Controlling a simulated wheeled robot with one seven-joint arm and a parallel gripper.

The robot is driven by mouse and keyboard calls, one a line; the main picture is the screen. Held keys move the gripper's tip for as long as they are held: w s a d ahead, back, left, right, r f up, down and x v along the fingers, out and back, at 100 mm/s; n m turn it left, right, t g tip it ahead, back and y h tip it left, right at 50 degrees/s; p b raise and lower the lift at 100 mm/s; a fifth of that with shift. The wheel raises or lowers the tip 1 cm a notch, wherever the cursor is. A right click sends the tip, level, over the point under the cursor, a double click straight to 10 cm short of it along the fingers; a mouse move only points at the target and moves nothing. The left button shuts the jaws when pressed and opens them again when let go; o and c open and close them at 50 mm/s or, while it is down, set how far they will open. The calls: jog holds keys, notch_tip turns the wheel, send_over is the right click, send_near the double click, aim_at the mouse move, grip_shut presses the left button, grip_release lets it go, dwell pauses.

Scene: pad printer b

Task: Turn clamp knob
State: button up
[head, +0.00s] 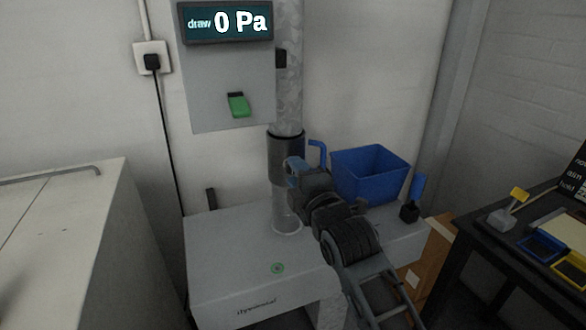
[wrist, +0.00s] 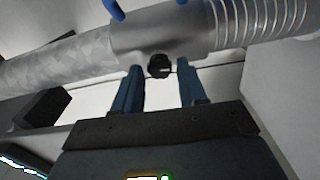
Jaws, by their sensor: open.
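The clamp knob (wrist: 159,67) is a small round black knob on the side of a grey pipe collar (wrist: 160,36). In the wrist view my gripper (wrist: 160,65) is open, with one blue finger on each side of the knob and a gap showing on both sides. I cannot tell how far the fingertips reach along the knob. In the head view the dark collar (head: 286,147) sits on the upright pipe, and my gripper (head: 292,166) is against its front right. The knob is hidden there behind my gripper.
A blue bent handle (head: 319,150) stands out right of the collar. A blue bin (head: 372,174) is behind my arm on the white machine top (head: 225,245). A panel (head: 228,88) with a green switch (head: 238,105) and a display reading 0 Pa (head: 228,22) hangs left of the pipe.

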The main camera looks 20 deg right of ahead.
jog(key=s+p, duration=0.1)
jog(key=s, duration=0.3)
dwell(0.3)
jog(key=shift+w+m+b, duration=0.85)
jog(key=shift+m+b, duration=0.45)
jog(key=shift+m, duration=2.05)
jog(key=shift+w+m+b, duration=0.8)
jog(key=shift+m+b, duration=0.45)
jog(key=shift+m, duration=2.05)
jog(key=shift+w+m+b, duration=0.85)
jog(key=shift+m+b, duration=0.45)
jog(key=shift+m, duration=2.05)
